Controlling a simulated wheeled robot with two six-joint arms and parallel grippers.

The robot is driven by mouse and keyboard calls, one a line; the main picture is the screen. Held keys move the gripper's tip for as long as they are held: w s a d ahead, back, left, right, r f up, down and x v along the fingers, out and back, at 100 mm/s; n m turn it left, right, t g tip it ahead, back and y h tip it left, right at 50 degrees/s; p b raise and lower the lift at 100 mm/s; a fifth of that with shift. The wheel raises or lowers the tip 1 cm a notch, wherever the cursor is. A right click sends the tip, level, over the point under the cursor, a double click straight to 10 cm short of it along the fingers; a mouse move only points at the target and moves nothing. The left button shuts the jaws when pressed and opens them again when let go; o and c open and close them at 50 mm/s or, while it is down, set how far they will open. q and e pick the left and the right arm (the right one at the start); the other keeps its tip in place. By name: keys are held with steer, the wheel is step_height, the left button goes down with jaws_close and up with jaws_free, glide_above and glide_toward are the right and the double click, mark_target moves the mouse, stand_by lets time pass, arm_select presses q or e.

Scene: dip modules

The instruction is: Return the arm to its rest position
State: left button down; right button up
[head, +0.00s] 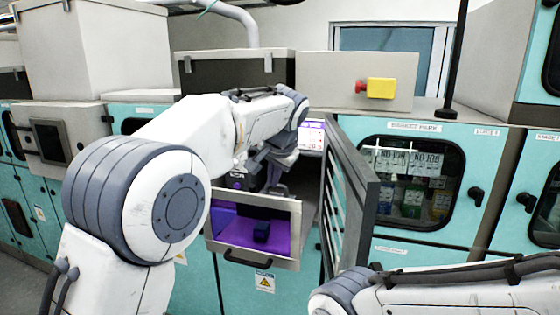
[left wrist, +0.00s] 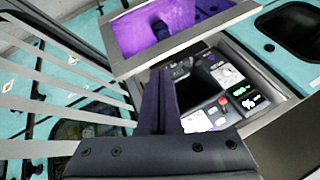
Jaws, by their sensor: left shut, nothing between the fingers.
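My left arm reaches in from the left in the head view, and its dark gripper (head: 272,178) is above and behind the front panel of an open unit. In the left wrist view the two fingers of my left gripper (left wrist: 160,75) are together, with nothing between them. The fingers point toward a unit with a purple-lit window (left wrist: 130,35). Part of my right arm shows at the lower right of the head view; its gripper is out of view.
A slatted door (head: 352,195) stands open just right of my left gripper. The purple-lit window (head: 235,232) shows a dark block behind it. A control panel (left wrist: 225,100) lies close to the fingers. A cabinet (head: 425,130) with bottles stands to the right.

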arm_select(q)
steer(key=s+a+f+g+b, duration=0.1)
steer(key=s+f+g+b, duration=0.1)
steer(key=s+f, duration=0.7)
steer(key=s+a+f+g+h+b, duration=0.1)
steer(key=s+f+b, duration=0.3)
steer(key=s+f, duration=0.5)
steer(key=s+a+f+m+g+h+b, duration=0.1)
steer(key=s+f+g+b, duration=0.2)
steer(key=s+f, duration=0.6)
steer(key=s, duration=1.2)
steer(key=shift+s+f, duration=0.15)
steer(key=shift+s, duration=0.25)
